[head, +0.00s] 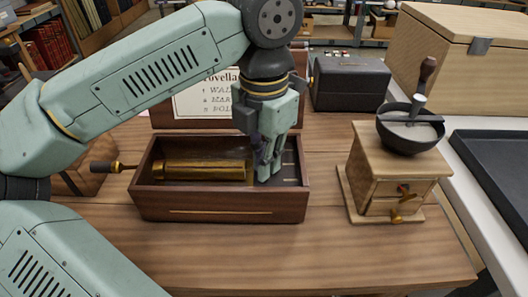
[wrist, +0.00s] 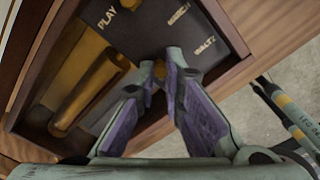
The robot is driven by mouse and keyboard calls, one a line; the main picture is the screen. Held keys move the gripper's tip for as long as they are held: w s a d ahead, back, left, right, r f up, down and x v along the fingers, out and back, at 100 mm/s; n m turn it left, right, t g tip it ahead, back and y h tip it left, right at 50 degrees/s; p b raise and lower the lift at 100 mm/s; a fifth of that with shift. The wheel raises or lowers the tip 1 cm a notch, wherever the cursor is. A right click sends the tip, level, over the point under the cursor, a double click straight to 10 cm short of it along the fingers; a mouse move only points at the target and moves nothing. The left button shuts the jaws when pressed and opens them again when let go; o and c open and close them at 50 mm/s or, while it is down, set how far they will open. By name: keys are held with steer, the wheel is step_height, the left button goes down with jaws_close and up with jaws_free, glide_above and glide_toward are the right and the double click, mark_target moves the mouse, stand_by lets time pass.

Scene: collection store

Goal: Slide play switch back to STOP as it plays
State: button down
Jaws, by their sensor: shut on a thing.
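The music box (head: 220,208) is an open dark wooden case on the table, with a brass cylinder (head: 200,170) inside; the cylinder also shows in the wrist view (wrist: 88,92). My gripper (head: 266,168) reaches down into the right part of the box. In the wrist view its purple-padded fingers (wrist: 158,75) are closed around a small brass knob (wrist: 158,71), which looks like the play switch. A PLAY label (wrist: 107,18) stands some way from the knob on the dark plate. No STOP label shows. Another brass piece (wrist: 130,3) lies at the top edge.
A crank handle (head: 113,167) sticks out at the box's left. The raised lid behind bears a tune card (head: 205,98), partly hidden by my arm. A coffee grinder (head: 390,180) stands right, with a dark case (head: 348,82) behind. The front of the table is clear.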

steer(key=shift+s, duration=0.2)
steer(key=c, duration=1.7)
jaws_free()
steer(key=shift+d, duration=0.1)
steer(key=shift+o, duration=0.2)
steer(key=shift+r, duration=0.1)
step_height(320, 180, up, 12)
